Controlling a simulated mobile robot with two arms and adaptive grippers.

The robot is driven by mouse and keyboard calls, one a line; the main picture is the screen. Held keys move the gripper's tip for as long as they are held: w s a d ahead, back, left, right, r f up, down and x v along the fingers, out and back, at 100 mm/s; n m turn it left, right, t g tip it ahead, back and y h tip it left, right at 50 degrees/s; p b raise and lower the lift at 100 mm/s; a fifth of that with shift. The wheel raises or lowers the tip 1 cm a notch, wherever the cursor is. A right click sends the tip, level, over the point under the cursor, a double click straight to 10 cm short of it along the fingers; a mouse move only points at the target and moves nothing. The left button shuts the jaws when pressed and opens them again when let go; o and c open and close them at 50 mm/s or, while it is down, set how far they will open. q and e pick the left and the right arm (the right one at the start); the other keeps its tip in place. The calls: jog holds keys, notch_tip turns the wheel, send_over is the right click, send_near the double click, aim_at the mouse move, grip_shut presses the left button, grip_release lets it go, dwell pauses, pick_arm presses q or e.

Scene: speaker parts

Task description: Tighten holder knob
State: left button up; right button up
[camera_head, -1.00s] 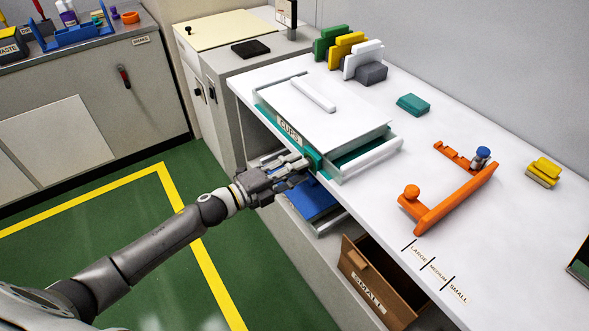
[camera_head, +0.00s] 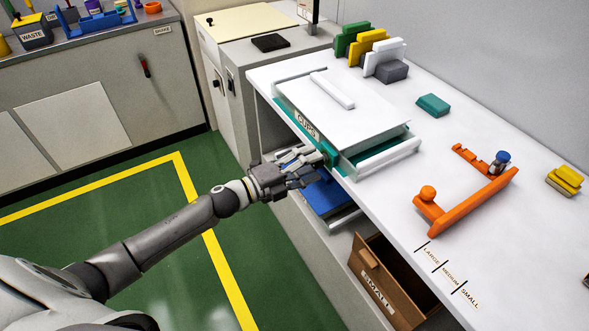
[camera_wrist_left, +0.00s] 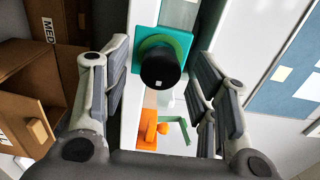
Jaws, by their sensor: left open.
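A black round knob (camera_wrist_left: 160,67) with a small white mark sits on a teal square plate (camera_wrist_left: 150,40) in the left wrist view. My left gripper (camera_wrist_left: 157,58) is open, with its fingers on either side of the knob and apart from it. In the head view my left gripper (camera_head: 316,167) is at the table's front edge, beside a teal block (camera_head: 329,153) at the end of the CUPS holder (camera_head: 307,127). The knob is hidden there by the fingers. My right gripper is not in view.
An orange frame (camera_head: 466,206) with a round orange end stands on the white table (camera_head: 400,215). A blue tray (camera_head: 325,196) lies below the table edge by my gripper. A brown SMALL box (camera_head: 385,280) stands open below. Coloured blocks (camera_head: 372,48) line the back.

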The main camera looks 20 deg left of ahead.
pick_arm(q)
jog(key=v, duration=1.1)
jog(key=shift+s+a, duration=0.3)
dwell(0.6)
jog(key=s+a+f+n+y+p, duration=0.1)
jog(key=a+f+n+y, duration=0.25)
jog(key=f, duration=0.45)
jog(key=s+a+f+n+g+y, duration=0.1)
jog(key=a+f+n+y, duration=0.15)
jog(key=f+n, duration=0.35)
jog(key=s+a+f+n+y+p, duration=0.1)
jog(key=a+f+n+y, duration=0.2)
jog(key=f, duration=0.6)
jog(key=s+f+n+g+y, duration=0.1)
jog(key=s+f+n+g, duration=0.2)
jog(key=s+f, duration=0.6)
jog(key=s+d+f+n+g, duration=0.2)
jog(key=s+f, duration=0.3)
jog(key=s, duration=0.4)
jog(key=s+d+f+n+g+p, duration=0.1)
jog(key=s+d+f+n+g, duration=0.2)
jog(key=s, duration=0.7)
jog(key=s+d+f+n+g+y+p, duration=0.1)
jog(key=s+d+f+g, duration=0.3)
jog(key=s+f, duration=0.5)
jog(key=shift+s+d+n, duration=0.3)
jog(key=shift+d+n, duration=0.55)
jog(key=shift+d, duration=0.05)
